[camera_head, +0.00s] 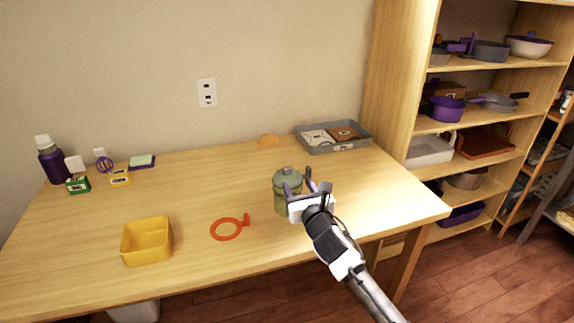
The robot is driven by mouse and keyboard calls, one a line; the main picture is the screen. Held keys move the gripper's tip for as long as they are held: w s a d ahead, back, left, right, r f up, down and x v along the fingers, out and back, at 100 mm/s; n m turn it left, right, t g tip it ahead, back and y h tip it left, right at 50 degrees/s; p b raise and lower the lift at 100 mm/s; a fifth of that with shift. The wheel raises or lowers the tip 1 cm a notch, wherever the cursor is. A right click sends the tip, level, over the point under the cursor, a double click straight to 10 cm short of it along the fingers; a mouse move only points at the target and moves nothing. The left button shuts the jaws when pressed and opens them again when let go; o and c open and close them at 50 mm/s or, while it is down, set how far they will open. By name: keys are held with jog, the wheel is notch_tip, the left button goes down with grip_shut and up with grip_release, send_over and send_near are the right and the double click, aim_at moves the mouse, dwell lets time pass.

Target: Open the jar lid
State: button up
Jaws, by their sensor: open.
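A green jar (282,196) stands upright on the wooden table, right of the middle. Its green lid (287,172) with a small knob sits on top. My gripper (306,187) is open, at the right side of the jar and near the lid's height. Its fingers point toward the jar and up. One finger overlaps the jar's right edge in the picture; I cannot tell whether it touches. The jar's lower right part is hidden behind my gripper.
An orange-red ring with a handle (226,236) lies left of the jar. A yellow square bin (147,243) stands further left. A grey tray (360,147) is at the back right. Small boxes and a purple bottle (52,164) are at the far left. Shelves stand at the right.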

aim_at(288, 169)
jog(key=p+x, duration=0.2)
jog(key=x, duration=0.8)
jog(key=shift+p, duration=0.3)
grip_shut()
